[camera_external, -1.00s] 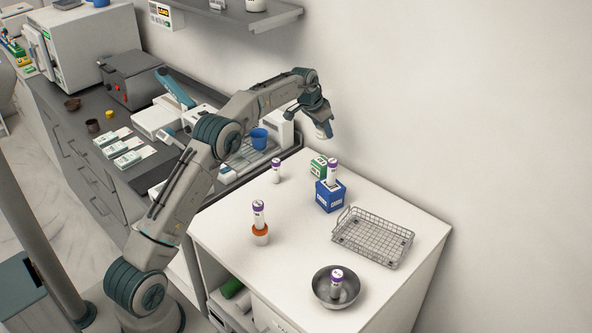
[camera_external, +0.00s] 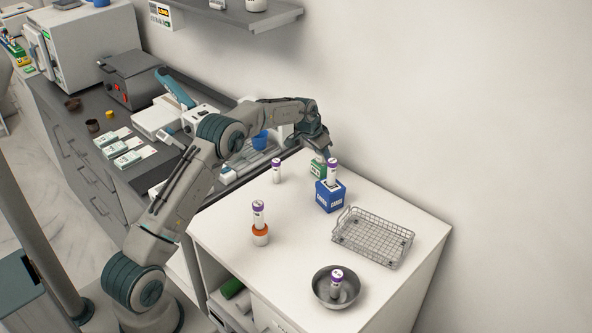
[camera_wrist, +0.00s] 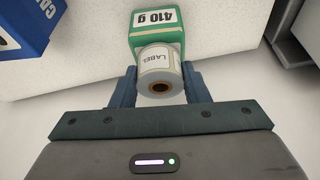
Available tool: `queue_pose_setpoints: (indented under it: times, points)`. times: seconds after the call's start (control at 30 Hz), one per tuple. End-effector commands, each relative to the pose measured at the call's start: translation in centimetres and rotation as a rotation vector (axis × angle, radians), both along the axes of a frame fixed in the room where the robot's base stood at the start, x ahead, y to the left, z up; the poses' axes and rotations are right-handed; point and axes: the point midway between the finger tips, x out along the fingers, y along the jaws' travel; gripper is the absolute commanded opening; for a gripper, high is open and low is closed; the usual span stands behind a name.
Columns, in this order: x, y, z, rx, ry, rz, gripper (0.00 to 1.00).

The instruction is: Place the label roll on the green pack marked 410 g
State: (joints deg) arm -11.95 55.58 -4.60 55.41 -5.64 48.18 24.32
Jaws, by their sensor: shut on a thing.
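The label roll (camera_wrist: 157,64) is white with a brown core and the word LABEL on it. My gripper (camera_wrist: 157,88) is shut on it, one finger at each side. The green pack (camera_wrist: 155,22), marked 410 g, lies just beyond the roll in the wrist view, and the roll covers part of it. I cannot tell whether roll and pack touch. In the external view the green pack (camera_external: 316,171) stands at the back of the white counter, with my gripper (camera_external: 322,152) right above it. The roll is mostly hidden there.
Another tube (camera_external: 276,171) stands to the left. A wire basket (camera_external: 372,238) and a metal bowl (camera_external: 335,302) are further right. The wall is close behind.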

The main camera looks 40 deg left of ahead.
Motion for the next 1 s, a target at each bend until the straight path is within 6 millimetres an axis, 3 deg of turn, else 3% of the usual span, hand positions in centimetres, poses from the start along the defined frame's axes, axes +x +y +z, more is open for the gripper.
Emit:
queue_pose_setpoints:
  times: [0.13,0.17,0.2,0.23,0.63,1.0]
  points:
    - [0.0,0.0,-0.5,0.000,0.000,0.000,0.19]
    - [0.0,0.0,-0.3,0.000,0.000,0.000,0.50]
    - [0.0,0.0,-0.3,0.000,0.000,0.000,0.61]
    - [0.0,0.0,-0.3,0.000,0.000,0.000,0.63]
    - [-0.1,0.1,0.5,0.001,-0.002,0.000,0.63]
    - [-2.7,0.6,6.7,0.001,-0.004,0.001,0.63]
